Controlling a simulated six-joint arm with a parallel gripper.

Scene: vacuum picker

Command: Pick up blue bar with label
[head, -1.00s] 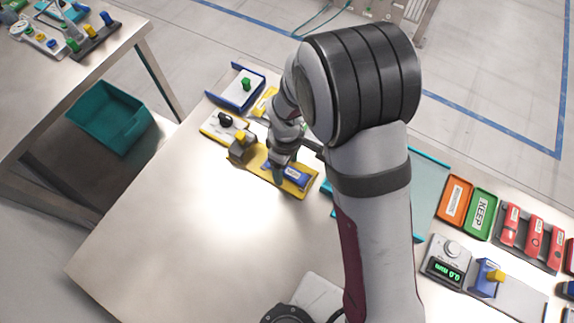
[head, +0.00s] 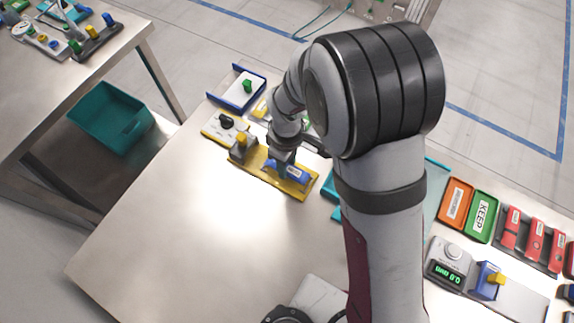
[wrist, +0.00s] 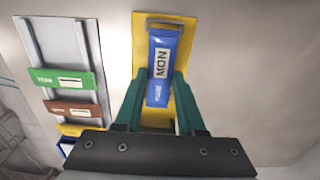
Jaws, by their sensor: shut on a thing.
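A blue bar with a white label marked in black letters (head: 298,173) is at the yellow base plate (head: 297,189). It also shows in the wrist view (wrist: 162,50), lengthwise over the yellow plate (wrist: 140,60). My gripper (head: 283,160) points down at the bar and is shut on it. In the wrist view its two teal fingers (wrist: 162,82) press the bar's long sides near its lower end. I cannot tell whether the bar touches the plate or is slightly above it.
A white plate with a black knob (head: 218,125) and a blue-edged tray (head: 236,90) lie behind. Orange (head: 455,204) and green trays (head: 482,215) stand right. The front left table is clear.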

